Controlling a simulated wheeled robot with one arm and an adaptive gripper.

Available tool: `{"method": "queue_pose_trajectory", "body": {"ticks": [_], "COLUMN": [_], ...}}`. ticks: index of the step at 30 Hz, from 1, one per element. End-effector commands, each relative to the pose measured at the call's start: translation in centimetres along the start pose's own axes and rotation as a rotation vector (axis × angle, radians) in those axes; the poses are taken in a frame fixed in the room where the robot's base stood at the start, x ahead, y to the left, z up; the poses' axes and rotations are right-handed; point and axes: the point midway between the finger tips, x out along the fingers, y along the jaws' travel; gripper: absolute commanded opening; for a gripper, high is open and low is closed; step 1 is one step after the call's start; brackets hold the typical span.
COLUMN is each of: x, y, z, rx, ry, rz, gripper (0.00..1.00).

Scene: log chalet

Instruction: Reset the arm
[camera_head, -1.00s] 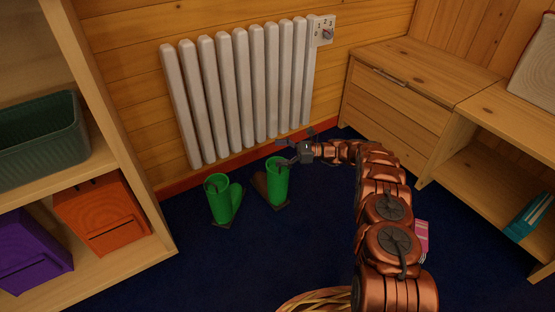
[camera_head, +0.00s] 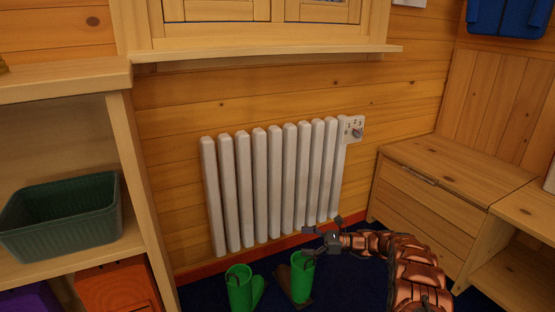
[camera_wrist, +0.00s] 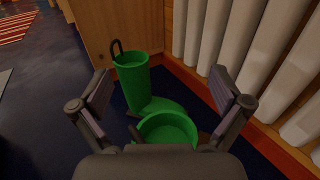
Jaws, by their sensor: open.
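My gripper (camera_head: 322,240) is at the end of my copper-coloured arm, low in the head view, just above and beside the right one of two green boots. In the wrist view my gripper (camera_wrist: 163,98) has its two fingers spread wide with nothing between them. The right green boot (camera_head: 301,280) stands upright on the floor; its open top (camera_wrist: 168,129) lies just beyond my gripper in the wrist view. The left green boot (camera_head: 239,290) stands upright beside it, with a dark loop at its top, and shows farther off in the wrist view (camera_wrist: 133,82).
A white radiator (camera_head: 275,185) is on the wall behind the boots. A shelf (camera_head: 135,180) with a dark green basket (camera_head: 62,218) and an orange box (camera_head: 115,290) stands at left. A wooden drawer bench (camera_head: 430,205) stands at right. A window sill (camera_head: 260,53) juts out above.

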Motion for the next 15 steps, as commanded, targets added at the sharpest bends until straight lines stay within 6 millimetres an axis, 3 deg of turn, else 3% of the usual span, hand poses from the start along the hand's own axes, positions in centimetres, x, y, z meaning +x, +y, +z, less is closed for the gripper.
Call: {"method": "queue_pose_trajectory", "body": {"ticks": [1, 15], "x": [0.3, 3.5], "y": [0.1, 5.2], "z": [1.9, 16.9], "rx": [-0.012, -0.164], "ry": [0.011, 0.199], "rz": [0.009, 0.152], "gripper": [1.0, 1.0]}}
